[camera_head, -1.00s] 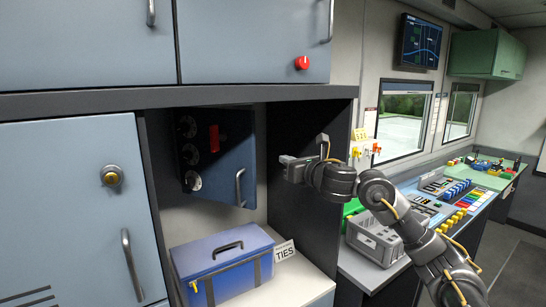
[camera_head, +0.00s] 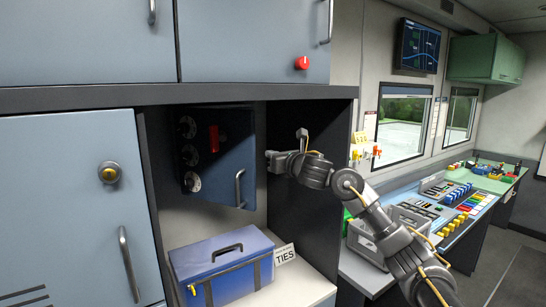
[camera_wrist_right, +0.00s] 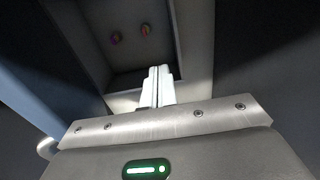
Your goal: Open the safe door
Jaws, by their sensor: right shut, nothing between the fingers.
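The dark blue safe (camera_head: 222,160) is set in the shelf niche, with dials and a red lever on its left part. A metal handle (camera_head: 240,188) stands on the blue face at the right. I cannot tell for sure how far its door stands open. My right gripper (camera_head: 268,156) is just right of the safe, apart from the handle, shut and empty. In the right wrist view its closed fingers (camera_wrist_right: 157,84) point toward a dark boxed recess (camera_wrist_right: 125,48) with two small coloured items. My left gripper is out of view.
A blue case (camera_head: 222,265) with a TIES card (camera_head: 284,254) stands on the shelf below the safe. The niche's dark right wall (camera_head: 318,215) is close to my right arm. A grey crate (camera_head: 362,240) and control desk (camera_head: 440,205) lie to the right.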

